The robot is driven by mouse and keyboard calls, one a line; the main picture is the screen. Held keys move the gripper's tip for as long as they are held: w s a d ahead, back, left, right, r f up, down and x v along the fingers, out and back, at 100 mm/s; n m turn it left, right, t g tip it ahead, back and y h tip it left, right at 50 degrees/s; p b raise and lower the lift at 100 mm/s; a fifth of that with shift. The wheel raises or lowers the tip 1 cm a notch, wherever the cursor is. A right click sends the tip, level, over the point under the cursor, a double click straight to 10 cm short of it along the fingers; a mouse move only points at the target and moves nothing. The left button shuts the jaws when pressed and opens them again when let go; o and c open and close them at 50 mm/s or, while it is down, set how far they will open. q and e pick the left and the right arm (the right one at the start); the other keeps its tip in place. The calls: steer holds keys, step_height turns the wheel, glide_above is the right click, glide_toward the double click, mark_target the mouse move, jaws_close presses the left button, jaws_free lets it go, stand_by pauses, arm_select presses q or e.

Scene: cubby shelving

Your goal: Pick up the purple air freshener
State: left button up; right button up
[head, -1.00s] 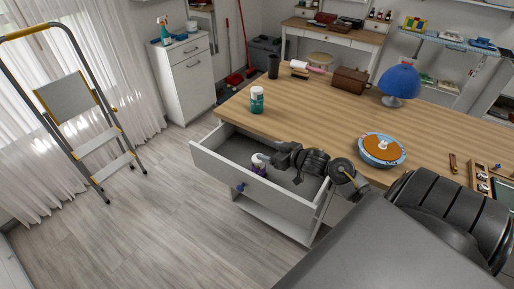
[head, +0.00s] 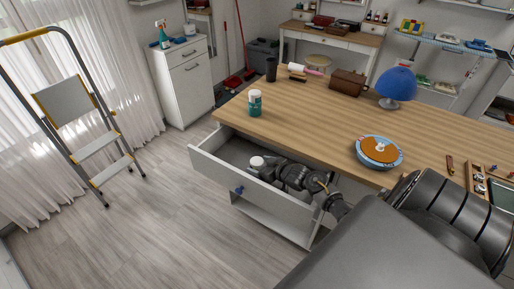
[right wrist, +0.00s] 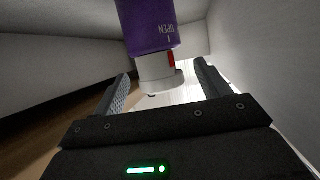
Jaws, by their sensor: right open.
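The purple air freshener has a purple body and a white end. It is in the open drawer (head: 262,198), where its white end (head: 257,162) shows in the head view. In the right wrist view its purple body (right wrist: 148,27) comes down from the top, with the white end towards my jaws. My right gripper (head: 268,174) reaches into the drawer right beside it. In the right wrist view the right gripper (right wrist: 163,84) is open, with the white end lying between the finger tips in the picture. I cannot tell whether they touch. My left gripper is out of view.
The drawer's walls stand close around my right gripper. The wooden desk top (head: 310,130) above holds a teal bottle (head: 255,103), a round orange and blue item (head: 379,152) and a blue lamp (head: 396,84). A stepladder (head: 85,115) stands left on open floor.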

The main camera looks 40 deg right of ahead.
steer(key=x, duration=0.2)
steer(key=shift+w+f, duration=0.15)
steer(key=shift+w, duration=0.1)
steer(key=c, duration=1.5)
